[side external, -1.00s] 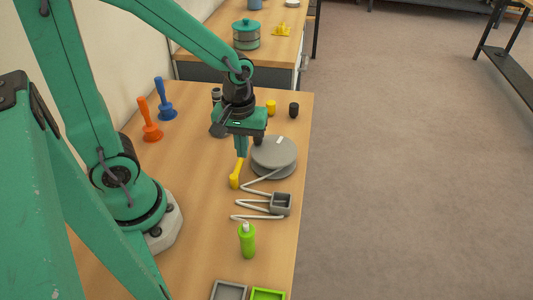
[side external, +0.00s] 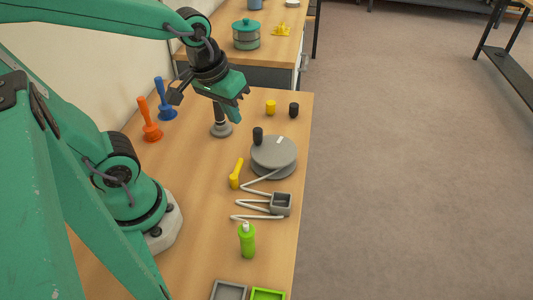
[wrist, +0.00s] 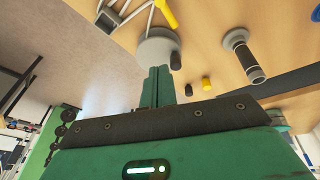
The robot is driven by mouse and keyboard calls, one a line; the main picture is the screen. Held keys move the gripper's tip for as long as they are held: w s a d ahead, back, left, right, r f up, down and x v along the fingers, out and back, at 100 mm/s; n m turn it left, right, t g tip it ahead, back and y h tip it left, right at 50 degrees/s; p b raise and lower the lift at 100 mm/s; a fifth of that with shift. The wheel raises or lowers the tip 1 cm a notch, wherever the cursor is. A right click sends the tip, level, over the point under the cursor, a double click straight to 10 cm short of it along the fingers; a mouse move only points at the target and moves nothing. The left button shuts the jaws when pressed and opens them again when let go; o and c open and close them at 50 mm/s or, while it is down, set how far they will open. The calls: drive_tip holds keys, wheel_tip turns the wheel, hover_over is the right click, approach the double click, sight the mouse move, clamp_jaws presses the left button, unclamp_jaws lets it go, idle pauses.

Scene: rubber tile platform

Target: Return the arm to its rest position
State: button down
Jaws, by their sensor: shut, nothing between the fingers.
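My gripper (side external: 236,112) is raised above the wooden table (side external: 195,190), near its back half, and tilted toward the right. It also shows in the wrist view (wrist: 158,78), where its green fingers are together with nothing between them.
A grey round turntable (side external: 274,152) has a black cylinder (side external: 258,136) at its edge. A yellow handle (side external: 236,174), grey box (side external: 281,203), green bottle (side external: 247,240) and trays (side external: 267,294) lie nearer. Orange (side external: 150,120) and blue (side external: 165,100) tools stand left. The table's right edge borders open floor.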

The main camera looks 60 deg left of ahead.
drive_tip(key=shift+s+a+r+m+t, duration=0.1)
drive_tip(key=shift+s+r+m+t, duration=0.4)
drive_tip(key=shift+r, duration=0.4)
drive_tip(key=shift+s+a+r+m+t, duration=0.15)
drive_tip(key=shift+s+r+m+t, duration=0.15)
drive_tip(key=shift+r+m, duration=0.5)
drive_tip(key=shift+s+a+r+m+t, duration=0.1)
drive_tip(key=shift+s+r+m+t, duration=0.3)
drive_tip(key=shift+r, duration=0.55)
